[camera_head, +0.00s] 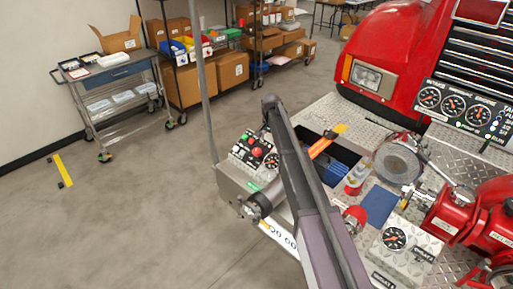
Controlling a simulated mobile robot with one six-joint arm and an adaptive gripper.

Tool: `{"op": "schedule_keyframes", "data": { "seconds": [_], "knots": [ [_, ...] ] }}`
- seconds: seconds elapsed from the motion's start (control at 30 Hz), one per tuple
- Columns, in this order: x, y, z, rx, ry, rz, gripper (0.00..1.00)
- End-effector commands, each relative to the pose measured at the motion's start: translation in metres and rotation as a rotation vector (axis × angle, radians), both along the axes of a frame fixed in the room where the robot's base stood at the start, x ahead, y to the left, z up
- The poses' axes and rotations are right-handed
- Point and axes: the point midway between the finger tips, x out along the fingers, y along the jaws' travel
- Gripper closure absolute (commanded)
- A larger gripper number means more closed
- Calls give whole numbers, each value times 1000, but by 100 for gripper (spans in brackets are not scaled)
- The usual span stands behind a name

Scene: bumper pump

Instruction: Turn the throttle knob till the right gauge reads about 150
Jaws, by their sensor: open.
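A black gauge panel (437,84) with three round dials stands at the upper right, in front of the red truck. Its right gauge (479,116) has a dark face; its reading is too small to make out. A small control box (240,151) with red knobs or buttons sits on the bumper's left end, left of my arm. A red knob (257,151) shows on it; I cannot tell whether this is the throttle knob. My dark arm rises from the bottom across the middle and hides part of the bumper. My gripper cannot be made out.
A box with a gauge (394,238) stands at the lower right beside red pump fittings (451,212). A blue pad (379,205) lies near a bottle (356,179). A thin grey pole (204,90) rises at the left.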

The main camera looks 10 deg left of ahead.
Motion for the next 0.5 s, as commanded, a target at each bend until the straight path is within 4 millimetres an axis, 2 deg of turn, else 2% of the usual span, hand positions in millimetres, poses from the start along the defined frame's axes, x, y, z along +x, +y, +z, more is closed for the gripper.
{"op": "schedule_keyframes", "data": {
  "seconds": [0.03, 0.2, 0.33, 0.5],
  "knots": [
    [25, 19, 9, -1, 0, -18, 4],
    [55, 53, 17, -3, 0, -71, 4],
    [63, 65, 18, -5, 0, -89, 4],
    [63, 67, 18, -5, 0, -94, 4]
  ]
}}
